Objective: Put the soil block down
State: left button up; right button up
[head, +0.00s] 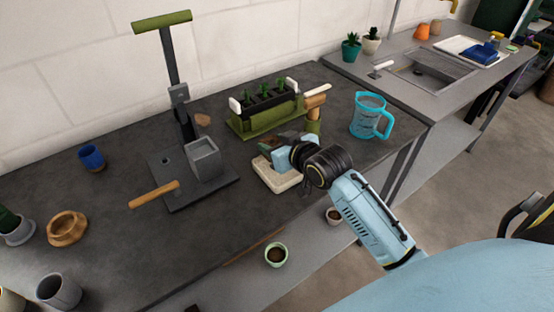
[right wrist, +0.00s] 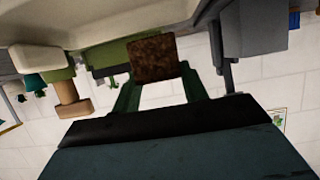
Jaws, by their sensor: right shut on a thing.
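My right gripper (head: 272,146) reaches in over the pale tray (head: 287,183) on the dark bench. In the right wrist view its two dark green fingers (right wrist: 156,76) are shut on a brown, crumbly soil block (right wrist: 153,57). In the head view the block is mostly hidden by the gripper and hard to make out. The pale tray also shows close by in the right wrist view (right wrist: 40,45). I cannot tell whether the block touches it. My left gripper is not in view.
A press with a green handle (head: 161,21) and grey box (head: 203,160) stands left. A green tray (head: 240,130) with seedlings in black cells stands behind the gripper. A turquoise jug (head: 369,115) stands right. The bench front edge is near, with pots below.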

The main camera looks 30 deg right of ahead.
jog(key=shift+f, duration=0.75)
notch_tip(320, 180, down, 2)
jog(key=shift+f+b, duration=0.25)
jog(key=shift+b, duration=0.2)
jog(key=shift+f, duration=0.15)
jog(key=o, duration=1)
jog(key=shift+f, duration=0.1)
jog(key=shift+r, duration=0.25)
jog(key=p+v, duration=0.2)
jog(key=v, duration=0.9)
jog(key=shift+f, duration=0.1)
jog(key=shift+s, duration=0.45)
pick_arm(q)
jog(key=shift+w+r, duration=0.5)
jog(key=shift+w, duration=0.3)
pick_arm(e)
jog(key=shift+r, duration=0.2)
